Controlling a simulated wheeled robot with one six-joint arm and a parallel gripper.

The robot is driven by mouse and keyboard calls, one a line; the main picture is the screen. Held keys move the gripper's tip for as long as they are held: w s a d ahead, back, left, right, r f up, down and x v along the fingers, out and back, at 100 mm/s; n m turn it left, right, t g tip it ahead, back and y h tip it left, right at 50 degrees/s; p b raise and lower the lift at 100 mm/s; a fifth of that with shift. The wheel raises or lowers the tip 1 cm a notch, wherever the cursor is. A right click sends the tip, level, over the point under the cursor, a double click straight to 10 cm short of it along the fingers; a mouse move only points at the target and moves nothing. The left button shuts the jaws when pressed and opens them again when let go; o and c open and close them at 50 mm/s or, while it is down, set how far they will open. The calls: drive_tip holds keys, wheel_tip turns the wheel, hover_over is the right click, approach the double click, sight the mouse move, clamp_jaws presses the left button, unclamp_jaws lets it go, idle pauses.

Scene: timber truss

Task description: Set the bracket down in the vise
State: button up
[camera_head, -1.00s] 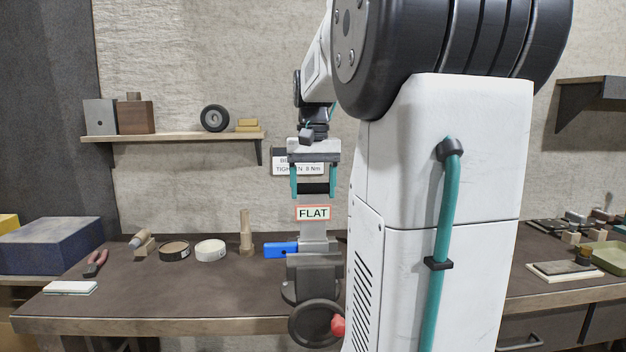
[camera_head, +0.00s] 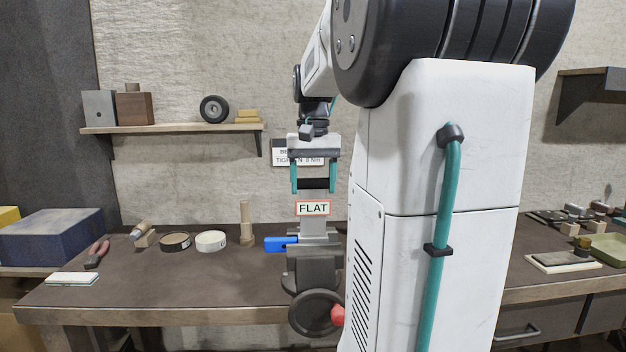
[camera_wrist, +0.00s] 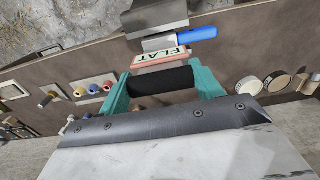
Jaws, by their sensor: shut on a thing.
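My gripper (camera_head: 314,180) has its teal fingers shut on the black grip of the bracket (camera_head: 313,226), above the vise (camera_head: 312,272). The bracket is a grey metal piece hanging upright below the grip, with a FLAT label (camera_head: 313,208). A blue bar (camera_head: 281,244) sticks out to its left and seems joined to it. In the wrist view, the black grip spans the fingers (camera_wrist: 163,84), with the blue bar (camera_wrist: 196,34) and the grey vise (camera_wrist: 156,15) beyond. The bracket's lower end meets the vise top in view; I cannot tell whether it sits between the jaws.
The vise handwheel (camera_head: 316,313) with its red knob faces front. A wall shelf (camera_head: 175,129) is behind.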

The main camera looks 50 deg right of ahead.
drive_tip(key=o, duration=1.8)
drive_tip(key=shift+c, duration=0.2)
wheel_tip(320, 180, up, 8)
drive_tip(key=shift+f, duration=0.1)
drive_tip(key=s+a+f+n, duration=0.1)
drive_tip(key=a+f+n, duration=0.15)
drive_tip(key=a, duration=0.55)
drive_tip(key=s+a+f+n, duration=0.15)
drive_tip(key=a+f, duration=0.25)
drive_tip(key=a, duration=0.4)
drive_tip(key=s+a+f+n, duration=0.3)
drive_tip(key=s+a+f, duration=0.2)
drive_tip(key=a+f, duration=0.2)
drive_tip(key=s+a+f+n+t, duration=0.1)
drive_tip(key=s+a+f+n, duration=0.2)
drive_tip(key=s+a+f, duration=0.2)
wheel_tip(320, 180, down, 2)
drive_tip(key=shift+a+f, duration=0.1)
drive_tip(key=shift+a, duration=1)
